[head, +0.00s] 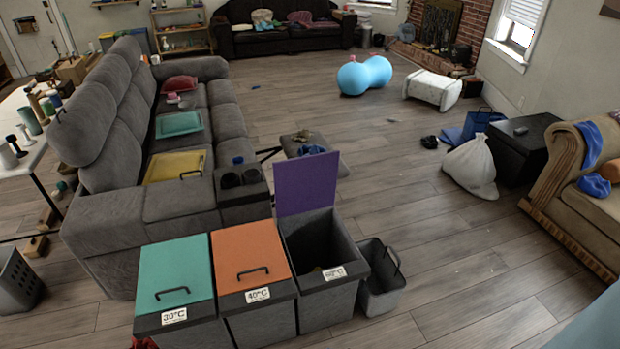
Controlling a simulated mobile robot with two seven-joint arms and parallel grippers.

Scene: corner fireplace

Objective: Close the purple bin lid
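The purple lid (307,184) stands raised, nearly upright, at the back edge of its dark grey bin (326,302). The bin is open at the top, and its inside is dark with a small yellowish item low down. A white temperature label is on its front rim. This bin is the rightmost of three in a row. The orange lid (250,254) and the teal lid (174,270) beside it are shut, each with a dark handle. Neither of my grippers is in view.
A small grey basket (382,297) stands right of the purple-lidded bin. A grey sofa (150,207) is behind the bins. A white sack (470,168) and black box (522,150) are at the right. Wood floor (440,240) between is clear.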

